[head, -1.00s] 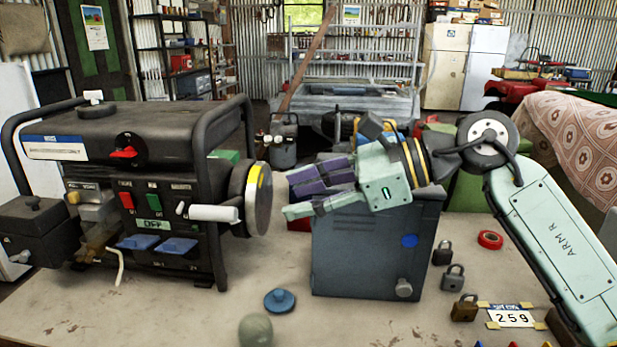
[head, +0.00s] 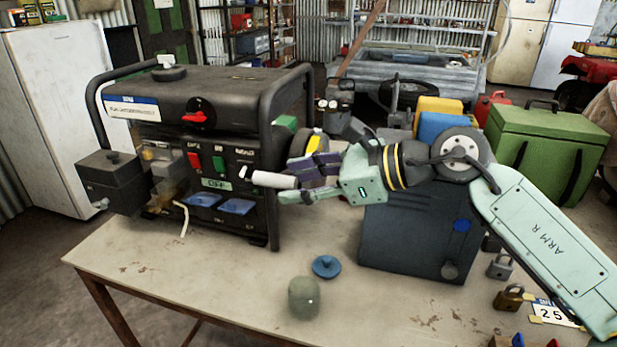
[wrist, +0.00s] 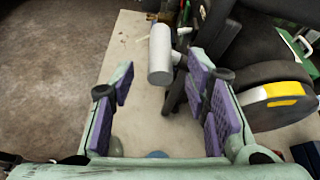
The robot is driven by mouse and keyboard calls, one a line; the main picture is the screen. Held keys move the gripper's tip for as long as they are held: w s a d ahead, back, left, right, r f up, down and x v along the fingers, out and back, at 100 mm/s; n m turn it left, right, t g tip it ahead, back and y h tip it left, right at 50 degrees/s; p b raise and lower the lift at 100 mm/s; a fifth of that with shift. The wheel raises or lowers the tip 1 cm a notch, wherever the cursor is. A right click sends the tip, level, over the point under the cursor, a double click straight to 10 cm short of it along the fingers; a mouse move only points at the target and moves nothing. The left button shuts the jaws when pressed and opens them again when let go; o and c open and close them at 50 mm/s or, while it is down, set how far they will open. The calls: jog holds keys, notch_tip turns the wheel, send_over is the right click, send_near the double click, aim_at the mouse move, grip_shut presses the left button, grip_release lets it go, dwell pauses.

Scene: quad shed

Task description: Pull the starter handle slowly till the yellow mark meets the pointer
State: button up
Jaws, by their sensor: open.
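The starter handle (head: 275,180) is a pale grey cylinder sticking out at the right end of the black generator (head: 215,105). It also shows in the wrist view (wrist: 160,57), ahead of my fingers and lined up with the gap between them. My gripper (head: 289,180) is open, its purple-padded fingers close to the handle's right end. In the wrist view, my gripper (wrist: 160,80) has nothing clamped between its pads. The yellow mark (wrist: 286,95) is on the rim of the dark wheel, right of my fingers. I cannot make out the pointer.
A dark blue-grey metal box (head: 410,235) stands under my wrist. A blue knobbed lid (head: 326,266) and a grey-green rounded object (head: 304,298) lie on the table in front. Padlocks (head: 500,266) are at the right. The table's front left is clear.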

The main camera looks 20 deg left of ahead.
jog(key=shift+c, duration=0.5)
grip_shut()
jog(key=shift+s+a+r+b, duration=0.1)
jog(key=shift+s+r+b, duration=0.25)
jog(key=shift+s, duration=0.6)
jog(key=shift+s+d+r+b, duration=0.1)
jog(key=shift+s+r+b, duration=0.15)
jog(key=shift+s, duration=0.65)
jog(key=shift+s+a+r+b, duration=0.1)
jog(key=shift+s+r+b, duration=0.25)
jog(key=shift+s, duration=0.6)
jog(key=shift+s+r, duration=0.2)
jog(key=shift+s, duration=0.15)
jog(key=shift+w+b, duration=0.1)
jog(key=shift+b, duration=0.25)
